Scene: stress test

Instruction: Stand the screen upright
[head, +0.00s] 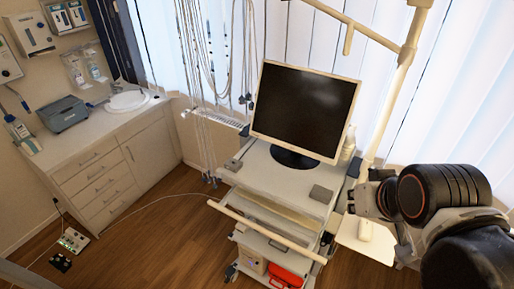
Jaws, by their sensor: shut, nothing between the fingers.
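The screen (304,108) is a black flat monitor with a pale frame, on a dark round base (294,157). It stands on its base on top of a white cart (270,177). It looks a little tilted in the picture; I cannot tell how much is the camera's angle. My gripper (355,198) is at the right of the cart, low and to the right of the screen, apart from it. It is shut and empty. My dark arm hides part of the lower right.
Two small grey blocks (321,194) (233,165) lie on the cart top. A pale bar (266,230) runs along the cart's front, with a red case (285,277) below. A pale pole (393,100) rises behind my gripper. Cables (205,60) hang left. Wooden floor (165,225) is open at left.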

